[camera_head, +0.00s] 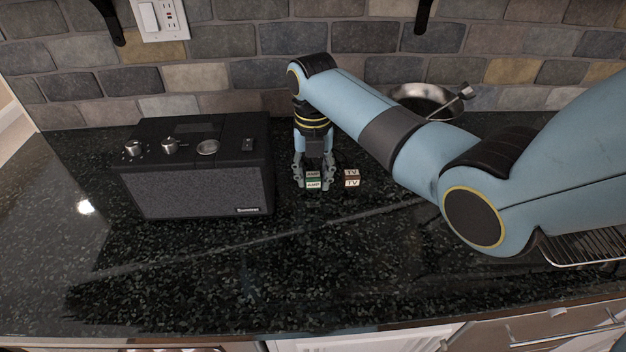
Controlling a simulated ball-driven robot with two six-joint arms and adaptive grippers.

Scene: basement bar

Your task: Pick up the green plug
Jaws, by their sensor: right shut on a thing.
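The green plug (313,180) is a small block with white labels reading "AMP", at the middle of the dark granite counter. My right gripper (314,179) points down over it and is shut on it, with a finger at each side. I cannot tell whether the plug touches the counter. A brown plug (352,178) labelled "TV" stands just to the right of the gripper, apart from it. My left gripper is not in view.
A black speaker (200,170) with knobs on top stands close to the left of the gripper. A metal bowl (425,100) sits at the back right, partly behind my right arm. A wire rack (590,246) lies at the right edge. The front counter (270,270) is clear.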

